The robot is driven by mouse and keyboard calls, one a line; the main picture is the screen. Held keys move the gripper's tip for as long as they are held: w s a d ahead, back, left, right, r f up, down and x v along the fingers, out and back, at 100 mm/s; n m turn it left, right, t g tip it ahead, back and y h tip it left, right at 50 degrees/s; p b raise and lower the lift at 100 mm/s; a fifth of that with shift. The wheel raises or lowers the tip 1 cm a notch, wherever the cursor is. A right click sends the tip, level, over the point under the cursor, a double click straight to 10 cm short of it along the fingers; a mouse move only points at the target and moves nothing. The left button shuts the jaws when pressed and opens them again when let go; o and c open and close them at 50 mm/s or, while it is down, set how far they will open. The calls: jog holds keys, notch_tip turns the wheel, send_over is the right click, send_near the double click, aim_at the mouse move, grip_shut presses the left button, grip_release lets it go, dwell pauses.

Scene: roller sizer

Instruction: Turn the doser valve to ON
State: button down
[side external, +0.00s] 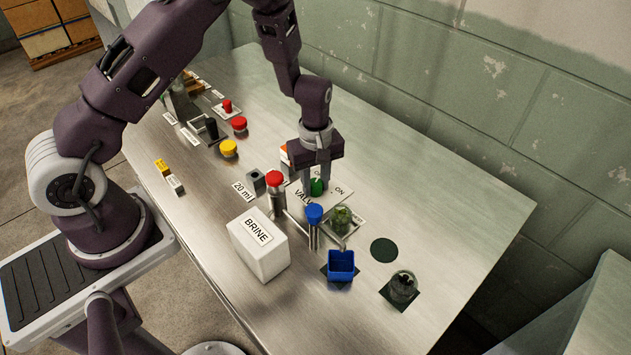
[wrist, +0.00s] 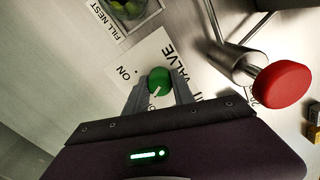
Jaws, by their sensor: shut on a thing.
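The doser valve is a green round knob (side external: 316,187) on a white plate marked VALVE and ON. In the wrist view the knob (wrist: 159,77) sits between my two fingertips, with a short white pointer line on its side nearest my gripper. The ON label (wrist: 124,73) lies to the left of the knob there, and the pointer is not on it. Another label below the knob is mostly hidden by my fingers. My gripper (side external: 317,178) points down over the plate and is shut on the knob; it also shows in the wrist view (wrist: 159,87).
A red-capped metal cylinder (side external: 275,190) and a blue-capped one (side external: 314,222) stand close in front of the valve. A jar with green contents (side external: 341,219) stands to the right. A white BRINE box (side external: 258,248) and blue cup (side external: 341,266) are nearer.

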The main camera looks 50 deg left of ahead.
aim_at(316, 182)
jog(key=m, duration=1.3)
jog(key=shift+m, duration=0.4)
dwell(0.4)
jog(key=c, duration=1.1)
grip_release()
jog(key=shift+o, duration=0.2)
notch_tip(316, 182, up, 7)
jog(key=shift+r, duration=0.1)
